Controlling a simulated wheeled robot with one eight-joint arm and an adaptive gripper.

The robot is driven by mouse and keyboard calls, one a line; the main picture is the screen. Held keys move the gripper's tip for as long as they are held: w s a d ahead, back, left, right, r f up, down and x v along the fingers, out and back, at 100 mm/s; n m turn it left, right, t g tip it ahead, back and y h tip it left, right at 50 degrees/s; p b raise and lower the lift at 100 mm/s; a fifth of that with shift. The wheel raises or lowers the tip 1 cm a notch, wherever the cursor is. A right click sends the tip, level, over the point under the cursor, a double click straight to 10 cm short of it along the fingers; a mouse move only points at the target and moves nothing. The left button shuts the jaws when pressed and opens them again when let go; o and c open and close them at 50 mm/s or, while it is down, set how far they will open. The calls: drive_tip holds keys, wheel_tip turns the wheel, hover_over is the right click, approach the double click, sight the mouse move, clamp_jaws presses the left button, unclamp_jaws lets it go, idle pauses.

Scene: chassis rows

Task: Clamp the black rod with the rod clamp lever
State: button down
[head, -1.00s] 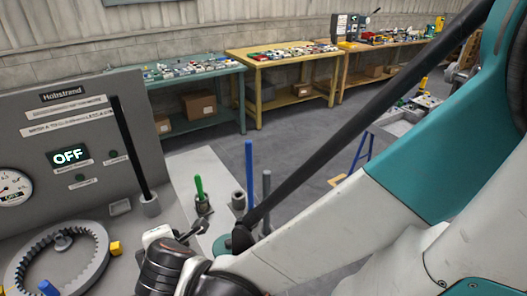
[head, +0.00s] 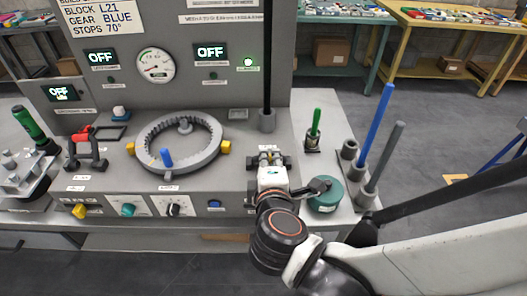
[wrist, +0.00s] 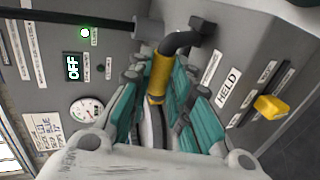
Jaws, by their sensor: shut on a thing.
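The black rod (head: 267,60) stands upright in a grey socket (head: 267,121) at the right end of the console panel. In the wrist view the rod (wrist: 70,20) runs sideways into the socket at the top. My gripper (head: 271,165) is just in front of the rod's socket. In the wrist view its teal fingers (wrist: 160,95) are closed around a lever with a yellow sleeve (wrist: 157,82) and a black bent end (wrist: 180,42), close to the socket. I take this as the rod clamp lever. Its pivot is partly hidden.
A lit green lamp (head: 248,62) is beside an OFF display (head: 211,52). A grey toothed ring (head: 150,160) is left of my gripper. A green rod (head: 316,121), a blue rod (head: 378,118), a grey rod (head: 385,155) and a teal round part (head: 325,196) stand to the right.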

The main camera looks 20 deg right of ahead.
drive_tip(key=shift+f, duration=0.1)
drive_tip(key=c, duration=1.5)
unclamp_jaws()
drive_tip(key=shift+r, duration=0.2)
drive_tip(key=shift+r, duration=4.85)
